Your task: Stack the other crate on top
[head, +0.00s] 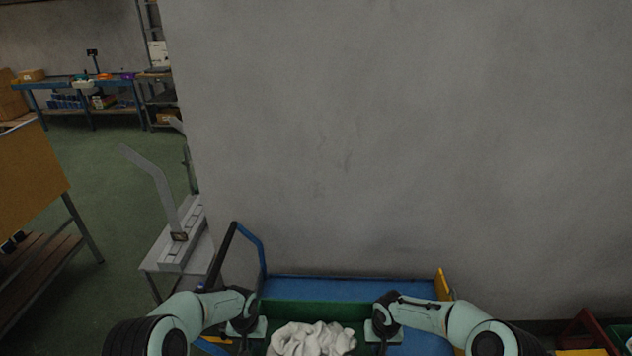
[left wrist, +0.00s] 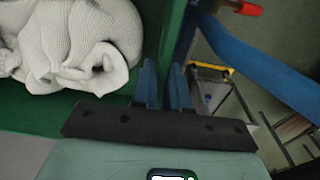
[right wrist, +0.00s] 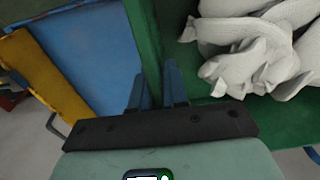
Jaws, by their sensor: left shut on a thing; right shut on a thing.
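A green crate (head: 312,314) with crumpled white socks (head: 312,340) in it is at the bottom centre of the head view. My left gripper (head: 247,328) is shut on its left wall, and my right gripper (head: 380,322) is shut on its right wall. The left wrist view shows the left fingers (left wrist: 163,86) pinching the green wall beside the socks. The right wrist view shows the right fingers (right wrist: 157,86) pinching the opposite wall. The crate's near side is cut off by the frame. I cannot tell what is under it. No second crate is clear beneath it.
A blue cart deck (head: 345,288) lies behind the crate, with a blue-and-black handle (head: 250,240) at left and a yellow end (head: 442,284) at right. A grey wall (head: 370,140) stands close behind. A grey bench (head: 178,248) is at left. Red and green items (head: 590,332) are at lower right.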

